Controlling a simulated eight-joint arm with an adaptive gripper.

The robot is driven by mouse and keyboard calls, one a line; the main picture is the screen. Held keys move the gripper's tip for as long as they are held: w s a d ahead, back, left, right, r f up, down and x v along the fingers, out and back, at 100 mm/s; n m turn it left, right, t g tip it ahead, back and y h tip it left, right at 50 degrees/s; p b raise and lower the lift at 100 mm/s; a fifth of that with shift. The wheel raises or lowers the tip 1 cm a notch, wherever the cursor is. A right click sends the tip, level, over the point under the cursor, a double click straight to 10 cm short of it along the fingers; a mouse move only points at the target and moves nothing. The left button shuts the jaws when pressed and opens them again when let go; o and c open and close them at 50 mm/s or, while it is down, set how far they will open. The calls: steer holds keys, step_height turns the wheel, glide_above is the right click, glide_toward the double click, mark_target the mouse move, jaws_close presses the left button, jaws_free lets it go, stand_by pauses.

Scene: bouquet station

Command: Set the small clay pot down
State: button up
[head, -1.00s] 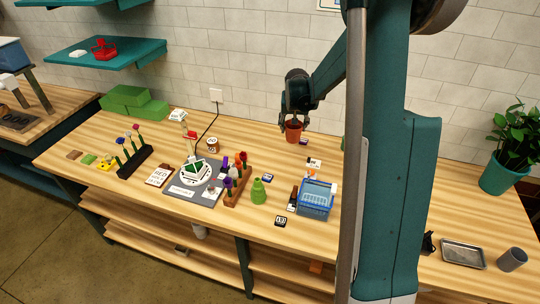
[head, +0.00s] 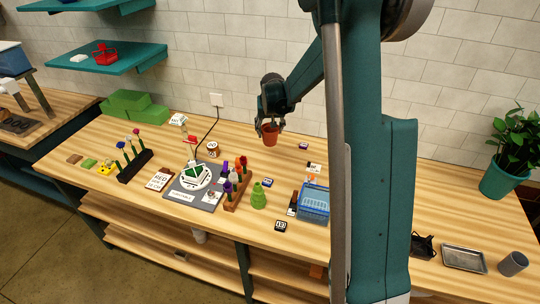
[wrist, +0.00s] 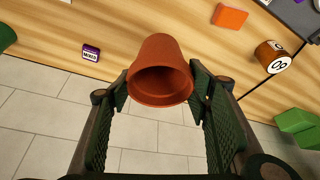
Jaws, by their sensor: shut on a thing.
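The small clay pot (head: 270,135) is a reddish-brown tapered pot. My gripper (head: 266,118) is shut on it and holds it upright above the rear part of the wooden table. In the wrist view the pot (wrist: 160,72) sits between the two dark green ribbed finger pads, its open rim facing the camera. My gripper (wrist: 160,95) grips it at the sides. The pot's base points away from the wrist camera, toward the tabletop. I cannot tell the exact height of the gap below it.
Free tabletop (head: 240,148) lies below and around the pot. A small label block (head: 303,145) lies right.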

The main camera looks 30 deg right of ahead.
mark_target(271, 134)
steer(key=shift+f, duration=3)
steer(key=shift+f, duration=0.1)
steer(key=shift+f, duration=1.75)
steer(key=shift+f, duration=0.2)
steer(key=o, duration=1)
steer(key=shift+r, duration=0.2)
steer(key=shift+v, duration=5.95)
